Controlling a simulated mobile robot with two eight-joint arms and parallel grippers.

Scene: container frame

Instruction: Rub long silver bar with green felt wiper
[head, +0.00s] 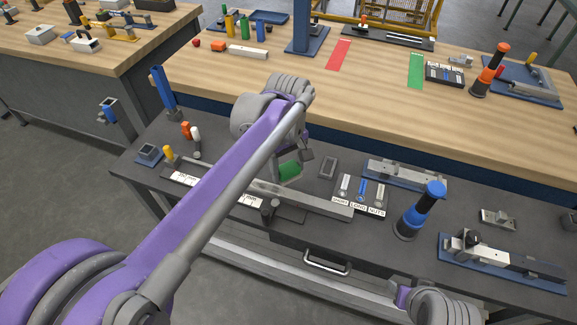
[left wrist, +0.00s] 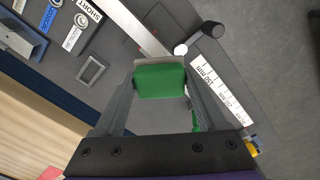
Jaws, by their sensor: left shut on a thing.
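The green felt wiper (head: 289,171) is a green block with a grey backing. My left gripper (left wrist: 160,85) is shut on it, with one finger on each side; the wiper also shows in the left wrist view (left wrist: 160,81). The long silver bar (head: 322,204) lies on the dark lower bench and runs under the wiper, partly hidden by my left arm. In the left wrist view, the bar (left wrist: 125,22) runs up to the wiper. I cannot tell whether they touch. Part of my right wrist shows at the lower right of the head view; its fingers are not clear.
A dark post with a handle (left wrist: 206,38) stands beside the bar. A label tray (head: 360,194) and a blue-topped cylinder (head: 422,208) stand to the right. A small grey frame (head: 328,167) lies behind the bar. The raised wooden bench (head: 300,90) borders the back.

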